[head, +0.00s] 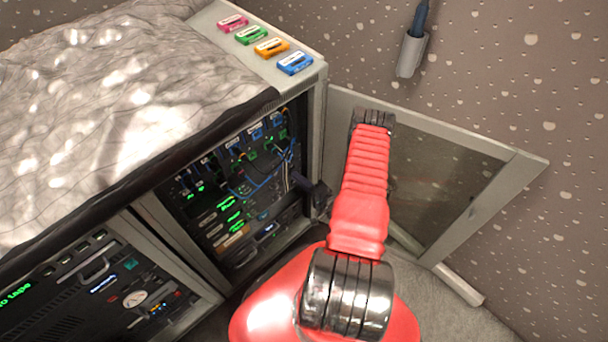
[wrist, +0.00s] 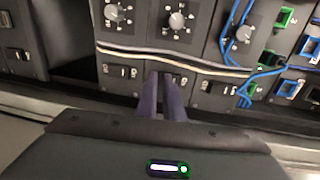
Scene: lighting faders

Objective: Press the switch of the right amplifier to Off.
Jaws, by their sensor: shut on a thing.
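Three amplifier modules sit side by side in the wrist view, each with a knob above and a small switch below. The right amplifier has its knob (wrist: 243,33) and its switch (wrist: 217,87) right of my fingers. My gripper (wrist: 166,78) reaches up to the middle module, below its knob (wrist: 177,20), with the fingertips at the middle switch (wrist: 182,80). The fingers look close together, and their tips partly hide that switch. The left switch (wrist: 122,71) is clear of them. In the head view my gripper (head: 313,192) is at the rack's right side; the switches are too small to read.
The open rack (head: 235,200) holds lit modules and blue cables (wrist: 268,70). Pale cables (wrist: 180,59) run between knobs and switches. A glass door (head: 485,215) stands open right of my arm. Cassettes (head: 272,47) lie on top beside a grey cloth (head: 120,90).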

